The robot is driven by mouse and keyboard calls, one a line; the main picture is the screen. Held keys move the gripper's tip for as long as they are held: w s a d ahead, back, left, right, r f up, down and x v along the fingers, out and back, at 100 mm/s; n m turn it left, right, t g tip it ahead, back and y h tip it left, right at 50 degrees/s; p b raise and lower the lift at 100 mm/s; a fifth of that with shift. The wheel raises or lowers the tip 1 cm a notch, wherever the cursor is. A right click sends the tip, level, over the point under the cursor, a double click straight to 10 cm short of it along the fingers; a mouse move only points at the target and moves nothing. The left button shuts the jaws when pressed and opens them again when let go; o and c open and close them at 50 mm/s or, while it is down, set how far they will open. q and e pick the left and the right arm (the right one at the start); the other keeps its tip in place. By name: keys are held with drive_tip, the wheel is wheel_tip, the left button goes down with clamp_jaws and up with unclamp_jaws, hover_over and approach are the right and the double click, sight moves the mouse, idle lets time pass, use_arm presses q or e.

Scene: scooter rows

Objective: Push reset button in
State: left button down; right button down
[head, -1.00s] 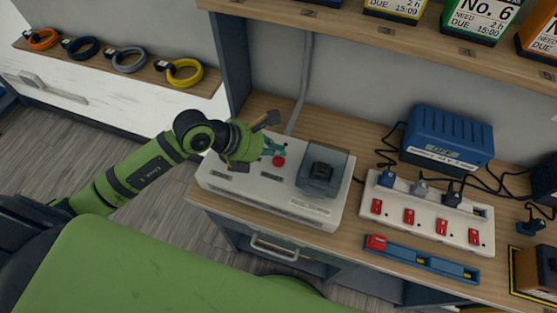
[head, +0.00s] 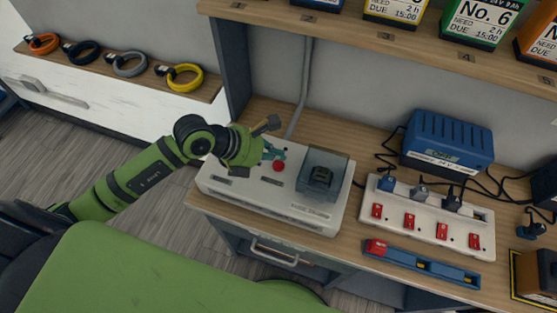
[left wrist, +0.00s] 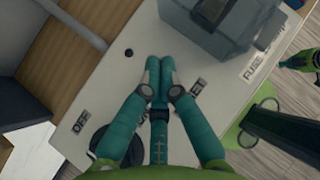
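A white box (head: 230,187) labelled as a fuse device stands at the left of the workbench. A round red button (head: 278,167) sits on its top face. My left gripper (head: 274,151) is just behind and left of the red button, low over the box. In the left wrist view its teal fingers (left wrist: 160,66) are together, with nothing visible between them. They partly cover a label ending in "ET" (left wrist: 194,88). The red button does not show in that view, and I cannot tell whether the fingers touch anything.
A grey, see-through-covered housing (head: 322,174) stands on the box, right of the button. A white power strip (head: 438,231) with red switches, a blue tray (head: 425,265) and a blue charger (head: 447,140) lie to the right. A shelf (head: 390,41) overhangs the back.

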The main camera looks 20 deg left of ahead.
sight(275, 164)
use_arm(q)
drive_tip(key=shift+f, duration=0.1)
idle(0.3)
drive_tip(key=shift+f+b, duration=0.35)
drive_tip(key=shift+f+b, duration=0.55)
drive_tip(key=shift+f, duration=0.1)
idle(0.7)
drive_tip(key=shift+r, duration=0.1)
drive_tip(key=shift+r+p, duration=0.9)
drive_tip(key=shift+r, duration=0.1)
drive_tip(key=shift+r, duration=0.1)
wheel_tip(275, 164, up, 5)
drive_tip(key=p, duration=0.4)
